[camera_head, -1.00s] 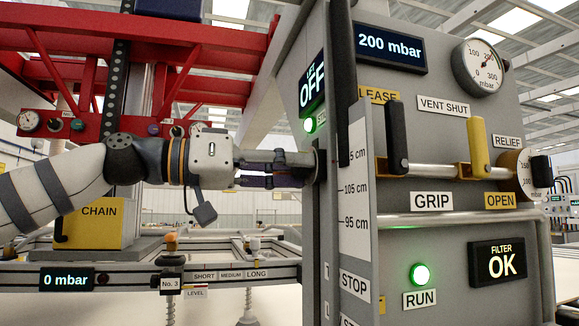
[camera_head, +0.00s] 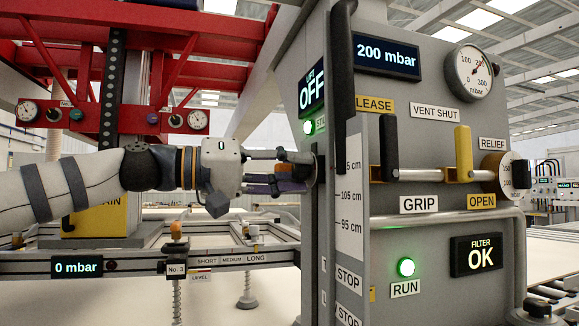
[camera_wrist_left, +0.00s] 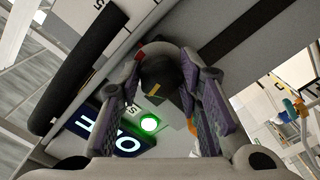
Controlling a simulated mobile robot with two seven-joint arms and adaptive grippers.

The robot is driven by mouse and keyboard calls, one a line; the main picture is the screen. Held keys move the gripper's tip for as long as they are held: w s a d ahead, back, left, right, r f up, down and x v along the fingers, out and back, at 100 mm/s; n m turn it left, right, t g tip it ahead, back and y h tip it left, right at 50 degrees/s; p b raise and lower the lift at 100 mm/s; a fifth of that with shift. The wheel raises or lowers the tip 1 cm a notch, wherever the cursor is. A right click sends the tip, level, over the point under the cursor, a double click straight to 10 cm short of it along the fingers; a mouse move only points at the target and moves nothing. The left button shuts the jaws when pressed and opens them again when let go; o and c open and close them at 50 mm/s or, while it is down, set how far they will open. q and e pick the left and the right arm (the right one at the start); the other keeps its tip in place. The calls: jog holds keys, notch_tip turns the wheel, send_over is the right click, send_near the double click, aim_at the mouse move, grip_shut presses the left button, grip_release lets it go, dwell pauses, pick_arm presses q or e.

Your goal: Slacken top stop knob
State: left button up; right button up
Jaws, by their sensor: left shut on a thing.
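My left gripper (camera_head: 292,172) reaches in from the left to the narrow side of the grey control cabinet. Its fingers are shut on the top stop knob, a dark round knob on the slotted edge beside the height scale (camera_head: 351,190). In the left wrist view the black knob (camera_wrist_left: 160,78), with a yellow mark, sits between the two purple-padded fingers (camera_wrist_left: 165,95). In the head view the fingers largely hide the knob. Two STOP labels (camera_head: 348,278) show lower on the cabinet. My right gripper is not in view.
A lift display reading OFF (camera_head: 312,92) and a green lamp (camera_head: 309,127) are just above the gripper. A long black handle (camera_head: 341,70) stands close by. The cabinet front bears a black lever (camera_head: 389,145), a yellow lever (camera_head: 463,150) and a rail (camera_head: 440,219). A suction frame (camera_head: 130,264) lies below my arm.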

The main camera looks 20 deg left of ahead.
pick_arm(q)
jog(key=shift+n, duration=0.4)
jog(key=o, duration=1.2)
jog(key=v, duration=1.2)
